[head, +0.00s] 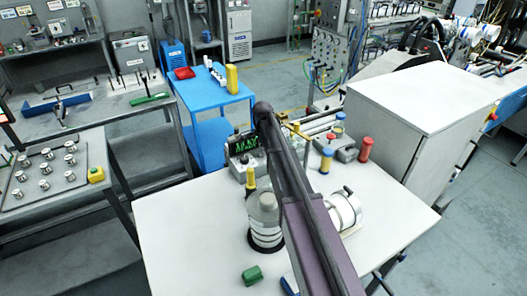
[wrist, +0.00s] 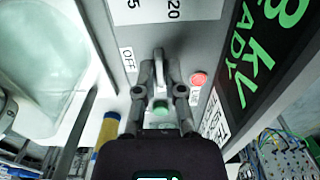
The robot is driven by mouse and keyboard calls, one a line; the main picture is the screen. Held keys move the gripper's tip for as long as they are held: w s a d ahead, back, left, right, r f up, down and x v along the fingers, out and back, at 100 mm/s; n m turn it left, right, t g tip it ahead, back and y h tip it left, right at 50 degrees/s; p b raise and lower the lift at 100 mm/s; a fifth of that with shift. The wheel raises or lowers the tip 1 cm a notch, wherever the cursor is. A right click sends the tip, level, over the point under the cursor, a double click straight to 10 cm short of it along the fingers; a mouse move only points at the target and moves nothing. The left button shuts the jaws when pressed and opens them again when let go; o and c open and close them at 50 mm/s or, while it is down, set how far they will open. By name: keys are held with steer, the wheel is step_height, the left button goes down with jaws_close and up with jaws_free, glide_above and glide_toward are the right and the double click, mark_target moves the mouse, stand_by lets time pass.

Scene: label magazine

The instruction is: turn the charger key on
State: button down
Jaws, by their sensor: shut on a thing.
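The charger is a grey box (head: 238,166) with a green-lit display, standing at the back of the white table in the head view. Its panel (wrist: 190,35) fills the upper middle of the wrist view. The charger key (wrist: 158,66) is a small grey upright piece beside a white "OFF" label (wrist: 128,60). My gripper (wrist: 159,78) is shut on the key, a finger on each side. The dark display (wrist: 262,55) shows green text, partly cut off, ending in "kV" and "ADY".
A red button (wrist: 198,79) and a green button (wrist: 160,106) sit close to my fingers. On the white table (head: 180,235) stand a ribbed grey cylinder (head: 266,222), a yellow bottle (head: 251,180) and a green block (head: 252,275). A white cabinet (head: 415,110) stands at the right.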

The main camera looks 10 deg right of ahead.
steer(key=c, duration=0.7)
jaws_free()
steer(key=shift+c, duration=0.2)
steer(key=shift+r, duration=0.1)
